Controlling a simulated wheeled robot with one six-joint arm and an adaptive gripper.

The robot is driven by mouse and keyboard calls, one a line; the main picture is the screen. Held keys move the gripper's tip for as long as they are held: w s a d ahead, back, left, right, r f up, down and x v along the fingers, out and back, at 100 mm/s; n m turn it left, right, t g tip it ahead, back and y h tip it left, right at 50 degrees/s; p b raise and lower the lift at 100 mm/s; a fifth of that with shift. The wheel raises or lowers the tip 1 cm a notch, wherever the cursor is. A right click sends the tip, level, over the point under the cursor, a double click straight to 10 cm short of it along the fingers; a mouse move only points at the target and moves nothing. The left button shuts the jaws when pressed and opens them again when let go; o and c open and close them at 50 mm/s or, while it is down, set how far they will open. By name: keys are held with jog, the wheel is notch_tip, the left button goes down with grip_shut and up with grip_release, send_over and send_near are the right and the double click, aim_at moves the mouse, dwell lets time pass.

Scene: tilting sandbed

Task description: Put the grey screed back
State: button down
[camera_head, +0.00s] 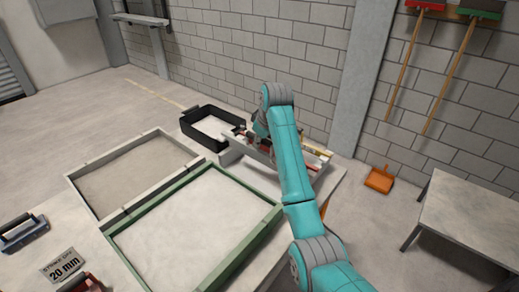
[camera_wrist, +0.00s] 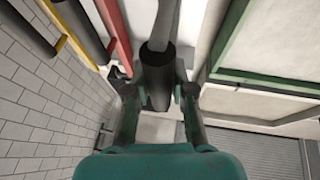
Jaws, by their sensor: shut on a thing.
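The grey screed (camera_wrist: 164,22) shows in the wrist view as a grey bar running away from a dark round grip (camera_wrist: 157,75). My gripper (camera_wrist: 158,92) is shut on the dark grip, with one finger on each side. In the head view my arm reaches over the tool rack (camera_head: 232,154) at the back of the table. There my gripper and the screed are mostly hidden by the arm and the rack's contents, so I cannot tell whether the screed touches the rack.
A red bar (camera_wrist: 115,30) and yellow-tipped dark handles lie beside the screed. A green-framed bed (camera_head: 122,254) and a grey-framed bed (camera_head: 82,196) fill the table. An orange dustpan (camera_head: 379,180) lies by the wall.

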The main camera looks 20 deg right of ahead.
aim_at(260, 151)
jog(key=shift+f, duration=1.7)
jog(key=shift+f, duration=0.55)
jog(key=c, duration=1)
grip_release()
jog(key=shift+r, duration=0.45)
jog(key=v, duration=1.2)
jog(key=shift+r, duration=0.15)
